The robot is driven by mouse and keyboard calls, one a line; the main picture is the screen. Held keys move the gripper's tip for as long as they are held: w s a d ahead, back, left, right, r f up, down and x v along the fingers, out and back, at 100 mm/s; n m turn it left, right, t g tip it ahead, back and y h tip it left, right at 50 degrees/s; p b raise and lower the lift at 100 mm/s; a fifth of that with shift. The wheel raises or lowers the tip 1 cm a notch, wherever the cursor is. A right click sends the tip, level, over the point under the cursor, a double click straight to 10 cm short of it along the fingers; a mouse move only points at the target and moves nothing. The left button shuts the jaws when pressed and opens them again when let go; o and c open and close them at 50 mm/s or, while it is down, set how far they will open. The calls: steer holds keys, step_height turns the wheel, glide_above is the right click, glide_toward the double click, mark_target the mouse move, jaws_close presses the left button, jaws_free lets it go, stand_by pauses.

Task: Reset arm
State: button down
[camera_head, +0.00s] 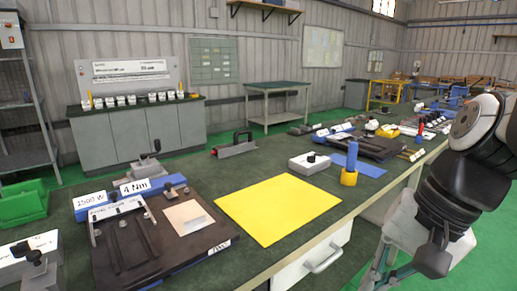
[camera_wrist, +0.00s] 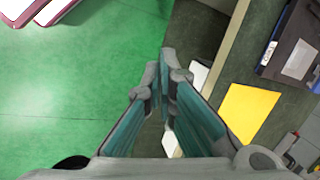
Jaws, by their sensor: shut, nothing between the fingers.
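My arm reaches in at the right of the head view, beyond the front edge of the workbench. My gripper (camera_head: 437,250) hangs there over the green floor, pointing down. In the wrist view my gripper (camera_wrist: 168,62) shows with its two teal-padded fingers meeting at the tips. It is shut, with nothing held. The green workbench (camera_head: 350,196) stands to the left of it, apart from it.
On the bench are a yellow mat (camera_head: 278,208), a dark base plate (camera_head: 160,262) with fittings, a yellow-and-blue cylinder tool (camera_head: 349,177) and a grey box (camera_head: 309,163). A white drawer (camera_head: 312,262) sits under the bench. Green floor (camera_wrist: 70,90) lies open beside it.

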steer(key=s+d+f+n+h, duration=0.1)
steer(key=s+d+n+h, duration=0.2)
steer(key=s+n, duration=0.65)
step_height(320, 180, up, 15)
steer(key=s+m+t+p, duration=0.2)
steer(key=t+p, duration=0.1)
steer(key=p, duration=1)
steer(key=shift+m+h+p, duration=0.3)
steer(key=shift+m+p, duration=0.05)
